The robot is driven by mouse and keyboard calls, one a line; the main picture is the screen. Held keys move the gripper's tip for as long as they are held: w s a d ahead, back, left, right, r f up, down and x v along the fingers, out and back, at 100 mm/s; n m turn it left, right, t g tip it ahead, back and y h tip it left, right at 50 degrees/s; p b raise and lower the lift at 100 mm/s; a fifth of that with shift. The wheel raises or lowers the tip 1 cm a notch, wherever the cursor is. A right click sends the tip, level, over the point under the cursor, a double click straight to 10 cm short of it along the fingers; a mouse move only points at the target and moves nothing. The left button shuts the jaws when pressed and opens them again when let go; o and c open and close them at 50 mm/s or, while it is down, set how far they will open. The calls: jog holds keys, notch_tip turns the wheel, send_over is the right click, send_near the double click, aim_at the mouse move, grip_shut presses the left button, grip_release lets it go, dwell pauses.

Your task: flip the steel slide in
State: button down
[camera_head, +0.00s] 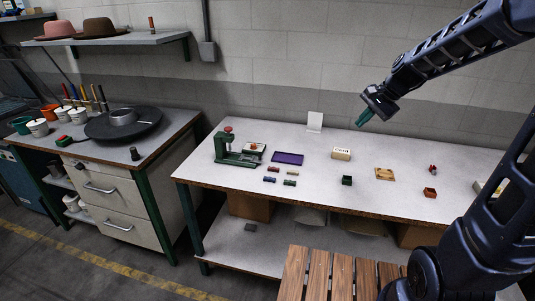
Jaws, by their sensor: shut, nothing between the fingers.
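A small green press (226,150) stands at the left part of the white-topped workbench, with a red knob on top. A pale flat plate (257,146) with a small orange-red piece on it sits at the press's right side. I take this plate to be the steel slide, but it is too small to be sure, and I cannot tell how far in it sits. My gripper (363,119) is shut and empty. It hangs in the air above the back of the bench, well to the right of the press and apart from it.
A purple tray (288,158) and several small coloured blocks lie right of the press. A cream box (341,154), a dark green box (347,180) and a wooden square (385,174) stand farther right. A white card (314,121) stands at the back. A slatted wooden surface (318,277) is in front.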

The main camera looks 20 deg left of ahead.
jog(key=w+a+f+m+y, duration=0.1)
jog(key=w+a+f+m, duration=0.2)
jog(key=w+a+f, duration=0.2)
jog(key=w+a+f+m+g+y, duration=0.1)
jog(key=w+a+f+m, duration=0.3)
jog(key=a+f, duration=0.5)
jog(key=w+a+f+m+g+y, duration=0.1)
jog(key=w+a+f+m, duration=0.3)
jog(key=a+f, duration=0.3)
jog(key=w+a, duration=0.1)
jog(key=a, duration=0.3)
jog(key=shift+w+y, duration=0.3)
jog(key=shift+w, duration=0.1)
send_near(261, 159)
jog(key=f, duration=0.2)
jog(key=shift+w+d+f, duration=0.15)
jog(key=shift+w+f, duration=0.1)
jog(key=shift+f, duration=0.15)
jog(key=a, duration=0.3)
jog(key=shift+a+f, duration=0.1)
jog(key=shift+f, duration=0.05)
jog(key=shift+a, duration=0.6)
